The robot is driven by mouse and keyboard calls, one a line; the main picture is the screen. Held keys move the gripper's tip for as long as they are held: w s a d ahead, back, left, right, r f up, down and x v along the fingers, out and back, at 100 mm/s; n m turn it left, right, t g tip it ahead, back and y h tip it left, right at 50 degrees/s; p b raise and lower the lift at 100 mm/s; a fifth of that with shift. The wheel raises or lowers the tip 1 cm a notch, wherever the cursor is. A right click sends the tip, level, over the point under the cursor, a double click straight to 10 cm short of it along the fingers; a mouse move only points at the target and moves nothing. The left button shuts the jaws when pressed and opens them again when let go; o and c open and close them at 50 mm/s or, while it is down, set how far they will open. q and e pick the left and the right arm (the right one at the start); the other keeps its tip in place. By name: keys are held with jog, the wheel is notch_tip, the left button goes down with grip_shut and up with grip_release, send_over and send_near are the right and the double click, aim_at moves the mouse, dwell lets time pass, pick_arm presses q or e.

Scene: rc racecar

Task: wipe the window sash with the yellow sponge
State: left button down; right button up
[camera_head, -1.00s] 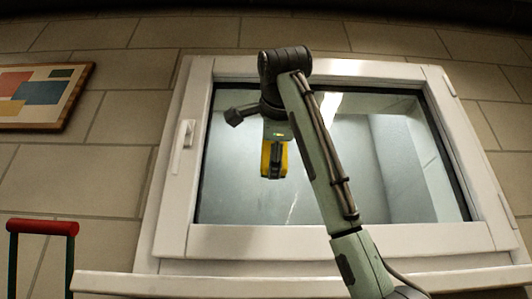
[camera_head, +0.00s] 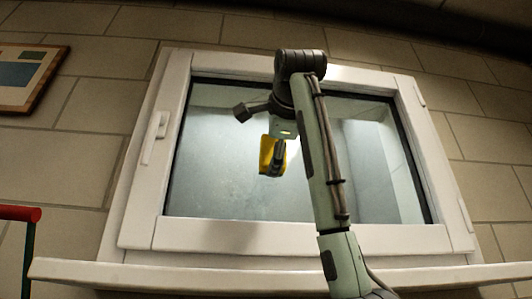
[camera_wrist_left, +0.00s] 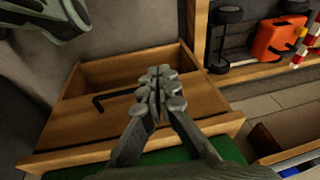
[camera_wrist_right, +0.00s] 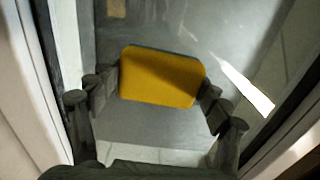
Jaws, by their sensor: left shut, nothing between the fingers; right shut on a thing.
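The window sash (camera_head: 300,236) is a white frame around a glass pane (camera_head: 225,190) in the head view. My right gripper (camera_head: 277,172) is in front of the glass, left of the pane's middle, and shut on the yellow sponge (camera_head: 266,156). In the right wrist view the yellow sponge (camera_wrist_right: 162,76) sits between the two fingers, with glass behind it. Whether it touches the glass I cannot tell. My left gripper (camera_wrist_left: 157,78) is shut and empty above a wooden box with an open compartment, in the left wrist view; it is out of the head view.
A white handle (camera_head: 155,137) is on the sash's left side, and a sill (camera_head: 200,276) juts out below. A framed picture (camera_head: 28,80) hangs at left above a red-topped handle (camera_head: 20,213).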

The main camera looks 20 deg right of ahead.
jog(key=s+d, duration=0.1)
jog(key=d, duration=0.7)
jog(key=shift+s+b, duration=0.3)
dwell(0.3)
jog(key=s+a+b, duration=0.1)
jog(key=s, duration=0.5)
jog(key=shift+b, duration=0.4)
jog(key=s, duration=0.2)
jog(key=shift+s+a+b, duration=0.35)
jog(key=shift+s+b, duration=0.05)
